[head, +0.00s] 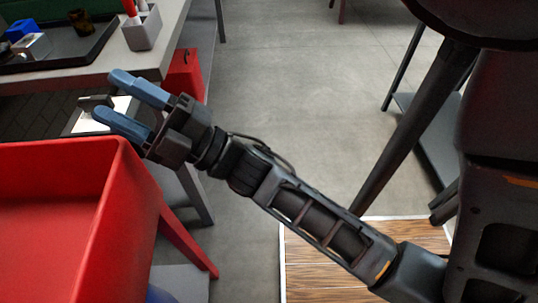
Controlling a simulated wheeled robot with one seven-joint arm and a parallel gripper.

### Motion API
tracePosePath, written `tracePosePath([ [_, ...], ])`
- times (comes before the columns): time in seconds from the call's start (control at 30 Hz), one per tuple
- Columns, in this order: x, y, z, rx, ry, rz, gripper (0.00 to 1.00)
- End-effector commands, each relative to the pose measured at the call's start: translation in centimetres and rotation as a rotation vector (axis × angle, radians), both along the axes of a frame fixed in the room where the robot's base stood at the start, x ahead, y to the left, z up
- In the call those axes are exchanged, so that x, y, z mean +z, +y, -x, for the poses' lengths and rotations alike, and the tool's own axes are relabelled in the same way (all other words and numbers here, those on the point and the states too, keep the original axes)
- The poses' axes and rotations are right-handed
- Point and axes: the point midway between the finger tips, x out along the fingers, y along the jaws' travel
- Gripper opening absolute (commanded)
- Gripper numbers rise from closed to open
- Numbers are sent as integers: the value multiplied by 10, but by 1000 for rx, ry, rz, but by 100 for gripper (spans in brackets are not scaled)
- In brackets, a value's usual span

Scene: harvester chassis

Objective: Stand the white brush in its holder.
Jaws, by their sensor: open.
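My gripper (108,97), with two blue fingers, is open and points left above the rim of the red bin. Nothing shows clearly held between its fingers. A light grey, open-topped holder (142,36) stands on the table at the upper left, beyond my gripper. A red-handled item (130,9) stands up in it, with something pale beside it cut off by the top edge. I cannot make out the white brush for certain. A white object (118,112) with a dark part shows behind the fingers, partly hidden; I cannot tell what it is.
A red bin (62,170) fills the lower left, close under my gripper. A dark tray (62,52) on the grey table holds a blue item (22,29) and a brown cup (80,22). A red box (185,74) is beside the table. Open floor (300,95) lies in the middle.

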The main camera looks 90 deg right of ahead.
Motion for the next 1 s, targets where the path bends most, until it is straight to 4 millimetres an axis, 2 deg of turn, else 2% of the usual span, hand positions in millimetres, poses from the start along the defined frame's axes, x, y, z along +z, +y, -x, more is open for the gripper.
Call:
tracePosePath([
  [0.03,-12,15,11,49,37,-105,51],
  [0.1,-26,30,25,107,88,-253,51],
  [0.3,-69,64,75,246,287,-654,51],
  [0.5,-107,86,134,325,539,-998,51],
  [0.63,-123,93,165,337,674,-1148,51],
  [0.8,-131,95,186,335,763,-1242,51],
  [1.0,-132,95,188,333,775,-1255,51],
])
